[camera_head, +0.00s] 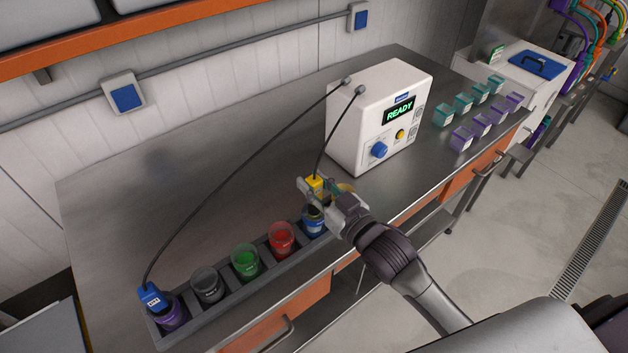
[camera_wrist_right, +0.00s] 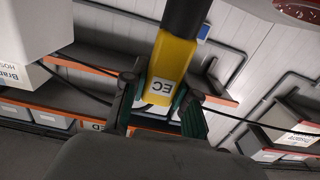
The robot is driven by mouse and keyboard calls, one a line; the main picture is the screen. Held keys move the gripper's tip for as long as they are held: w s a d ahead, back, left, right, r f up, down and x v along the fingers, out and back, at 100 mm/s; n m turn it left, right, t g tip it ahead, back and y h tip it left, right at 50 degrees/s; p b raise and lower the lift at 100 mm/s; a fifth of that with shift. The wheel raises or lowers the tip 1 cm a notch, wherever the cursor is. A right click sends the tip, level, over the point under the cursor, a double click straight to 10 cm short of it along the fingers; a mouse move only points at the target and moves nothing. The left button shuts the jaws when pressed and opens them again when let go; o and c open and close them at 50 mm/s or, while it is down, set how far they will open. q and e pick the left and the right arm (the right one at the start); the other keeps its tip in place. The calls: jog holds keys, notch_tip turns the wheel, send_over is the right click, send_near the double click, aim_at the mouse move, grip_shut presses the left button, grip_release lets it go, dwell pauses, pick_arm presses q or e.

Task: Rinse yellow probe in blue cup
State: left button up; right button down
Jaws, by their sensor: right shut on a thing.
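The yellow probe (camera_head: 315,182) is in my right gripper (camera_head: 318,190). In the right wrist view the yellow probe (camera_wrist_right: 171,62), labelled EC, sits between the two fingers of the right gripper (camera_wrist_right: 160,108), which is shut on it. The blue cup (camera_head: 312,223) stands at the right end of the rack, just below the gripper and partly hidden by it. The probe's lower end is hidden in the head view, so I cannot tell whether it is inside the cup. My left gripper is not in view.
A dark rack (camera_head: 205,322) holds the red cup (camera_head: 281,240), green cup (camera_head: 245,262), grey cup (camera_head: 207,286) and purple cup (camera_head: 172,313). A blue probe (camera_head: 152,296) stands in the purple cup. Cables run to a white meter (camera_head: 356,120) reading READY. Several small containers stand at right.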

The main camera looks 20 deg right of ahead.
jog(key=shift+f+b, duration=0.7)
jog(key=shift+f, duration=0.7)
jog(key=shift+r, duration=0.1)
dwell(0.8)
notch_tip(320, 180, up, 8)
jog(key=p, duration=0.8)
